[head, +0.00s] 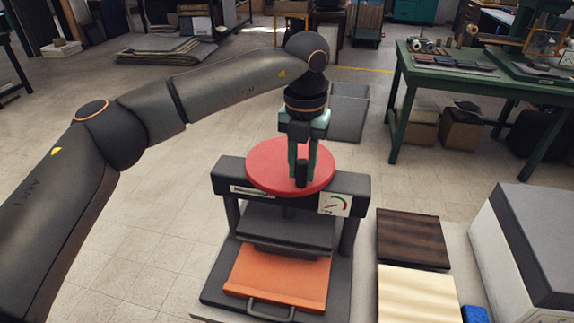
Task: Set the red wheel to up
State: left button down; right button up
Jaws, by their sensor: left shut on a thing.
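The red wheel (262,170) lies flat on top of a dark press frame (225,185). A short black knob (302,176) stands up from the near part of the wheel, right of its middle. My left gripper (302,168) points down over the wheel, with its green fingers shut on the knob. The fingers hide part of the wheel's far side. A small dial (334,204) with a red and green arc is on the press front, right of the wheel. My right gripper is not in view.
Under the wheel are a dark press plate (285,228) and an orange board (275,278) with a grey handle (270,309). To the right lie a dark brown book-like cover (412,238), a cream block (415,292) and a grey-topped white box (535,240). A green table (440,70) stands behind.

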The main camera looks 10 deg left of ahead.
aim_at(319, 177)
pick_arm(q)
jog(key=d+n, duration=0.1)
jog(key=w+n, duration=0.1)
jog(key=n, duration=0.1)
jog(key=w+d+n, duration=0.1)
jog(key=shift+w+d+r+p, duration=0.1)
jog(key=shift+d+p, duration=0.2)
jog(key=shift+p, duration=0.1)
jog(key=shift+w+d, duration=0.2)
jog(key=shift+w, duration=0.2)
jog(key=c, duration=0.7)
grip_release()
jog(key=shift+d, duration=0.1)
jog(key=shift+o, duration=0.2)
notch_tip(319, 177, up, 12)
jog(key=shift+r, duration=0.2)
